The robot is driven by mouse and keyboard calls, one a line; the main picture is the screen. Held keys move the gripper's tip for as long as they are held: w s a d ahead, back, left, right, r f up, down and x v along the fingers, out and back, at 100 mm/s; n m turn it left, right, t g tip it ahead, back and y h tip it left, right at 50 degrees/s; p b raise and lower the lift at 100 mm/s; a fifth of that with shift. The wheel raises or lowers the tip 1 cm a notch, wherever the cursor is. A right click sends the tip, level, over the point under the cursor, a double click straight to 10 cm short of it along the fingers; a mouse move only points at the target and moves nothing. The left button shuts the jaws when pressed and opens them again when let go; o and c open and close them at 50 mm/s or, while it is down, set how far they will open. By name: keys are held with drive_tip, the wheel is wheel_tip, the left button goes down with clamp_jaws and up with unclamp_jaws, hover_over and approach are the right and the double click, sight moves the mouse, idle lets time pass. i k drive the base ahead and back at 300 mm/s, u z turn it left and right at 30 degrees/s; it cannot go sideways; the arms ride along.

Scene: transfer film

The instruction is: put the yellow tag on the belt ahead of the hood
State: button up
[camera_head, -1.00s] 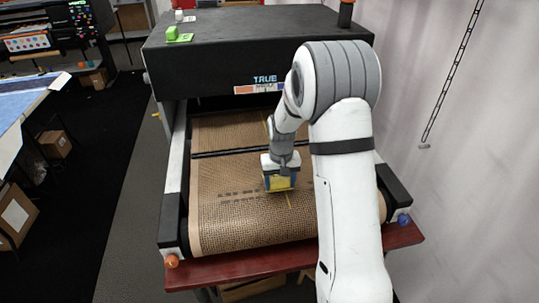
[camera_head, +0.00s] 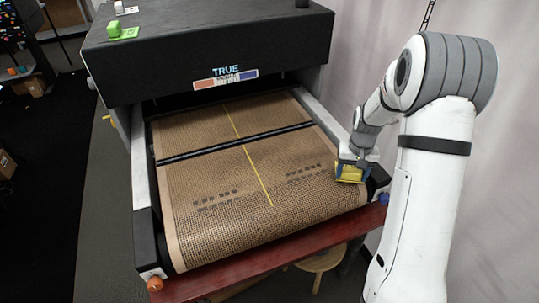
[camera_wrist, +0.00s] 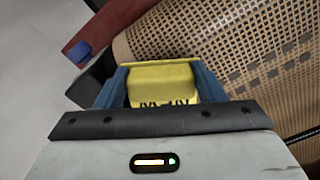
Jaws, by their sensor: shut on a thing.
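The yellow tag (camera_wrist: 160,82) is a block-like yellow piece held between the blue fingers of my gripper (camera_wrist: 163,88). In the head view the tag (camera_head: 350,172) is at the right edge of the belt, near its front corner. My gripper (camera_head: 352,165) is shut on it. I cannot tell whether the tag touches the belt. The brown mesh belt (camera_head: 215,165) runs back under the black hood (camera_head: 200,52), with a yellow line along its middle and a dark bar across it. The hidden part of the belt lies under the hood.
A dark red ledge (camera_head: 235,277) runs along the front, with an orange knob (camera_head: 155,284) at left and a blue knob (camera_head: 384,198) at right. A wooden stool (camera_head: 321,262) stands below. Most of the belt is clear.

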sight(259, 177)
drive_tip(key=u, duration=1.2)
drive_tip(key=i, duration=0.1)
drive_tip(key=z, duration=2.25)
drive_tip(key=k, duration=1.35)
drive_tip(key=u, duration=0.7)
drive_tip(key=i, duration=1)
drive_tip(key=u, duration=0.1)
